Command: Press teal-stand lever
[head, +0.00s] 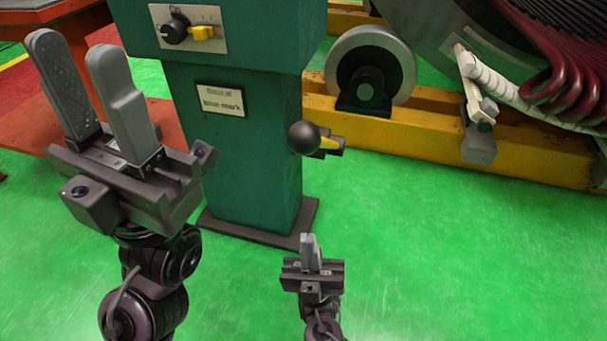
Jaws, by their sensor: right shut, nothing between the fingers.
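The teal stand (235,150) rises from a dark base plate on the green floor. Its lever (304,138) sticks out on the right side, with a black ball knob and a yellow part behind it. My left gripper (76,50) is large in the picture at the left, pointing up, open and empty. It is left of the stand and apart from the lever in the picture. My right gripper (308,240) is shut and empty, with its fingers pointing up. It appears below the lever and does not touch it.
The stand's upper box carries a plate with a black knob (176,30) and a yellow switch (202,32). A yellow rail frame (440,140) with a grey roller (370,65) and the large winding machine are behind at right. An orange-red table (110,90) is at left. Green floor is clear at lower right.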

